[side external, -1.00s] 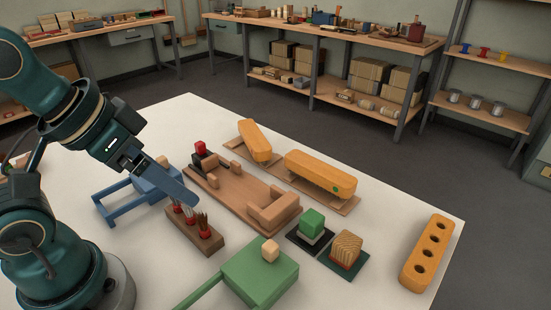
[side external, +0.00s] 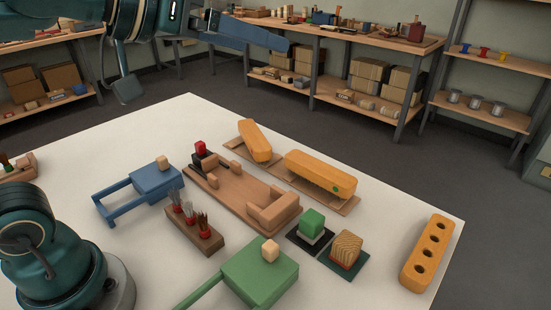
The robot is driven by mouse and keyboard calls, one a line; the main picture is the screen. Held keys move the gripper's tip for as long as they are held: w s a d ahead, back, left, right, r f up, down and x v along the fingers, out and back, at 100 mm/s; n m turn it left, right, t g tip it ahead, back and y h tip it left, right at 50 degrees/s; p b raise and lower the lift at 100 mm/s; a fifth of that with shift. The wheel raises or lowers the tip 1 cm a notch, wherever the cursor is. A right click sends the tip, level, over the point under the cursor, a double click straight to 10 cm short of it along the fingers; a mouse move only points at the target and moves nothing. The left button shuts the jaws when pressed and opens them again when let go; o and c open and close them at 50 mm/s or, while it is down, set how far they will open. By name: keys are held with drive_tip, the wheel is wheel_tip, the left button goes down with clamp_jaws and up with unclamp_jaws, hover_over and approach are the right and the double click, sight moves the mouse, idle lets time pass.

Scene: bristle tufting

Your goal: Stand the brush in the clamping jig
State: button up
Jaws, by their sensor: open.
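Two yellow-orange brush bodies lie on wooden cradles at the back of the table: a shorter one (side external: 254,140) and a longer one (side external: 320,172) with a green dot on its end. A third yellow block (side external: 427,252) with a row of holes lies at the right edge. I cannot tell which one the task calls the brush. What looks like the clamping jig (side external: 232,192) is a wooden base with blocks and a red knob at its back left; its middle is empty. My gripper (side external: 205,70) is open and empty, high above the table at upper left, apart from everything.
A wooden block with several red-based tufts (side external: 194,225) stands before the jig. A blue stand (side external: 157,180) and a green stand (side external: 262,272) each carry a small wooden cube. A green block (side external: 312,222) and a bristled block (side external: 347,248) sit on dark pads.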

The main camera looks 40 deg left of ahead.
drive_tip(key=w+a+r+n+t+y, duration=0.2)
drive_tip(key=w+a+r+n, duration=0.15)
drive_tip(key=w, duration=0.45)
drive_tip(key=n+g+y, duration=0.6)
drive_tip(key=n+y, duration=0.2)
hover_over(253, 134)
drive_tip(key=d, duration=0.3)
wheel_tip(253, 134, down, 15)
drive_tip(key=f+g, duration=0.1)
drive_tip(key=f, duration=0.3)
drive_tip(key=s+f+g, duration=0.1)
drive_tip(key=f, duration=0.4)
drive_tip(key=s+f+g, duration=0.1)
drive_tip(key=f+g, duration=0.1)
drive_tip(key=f, duration=0.2)
drive_tip(key=shift+a+f, duration=0.1)
drive_tip(key=shift+f, duration=0.3)
drive_tip(key=shift+w+f, duration=0.1)
drive_tip(key=shift+f, duration=0.2)
drive_tip(key=shift+x, duration=2.35)
drive_tip(key=shift+a+r, duration=0.1)
clamp_jaws()
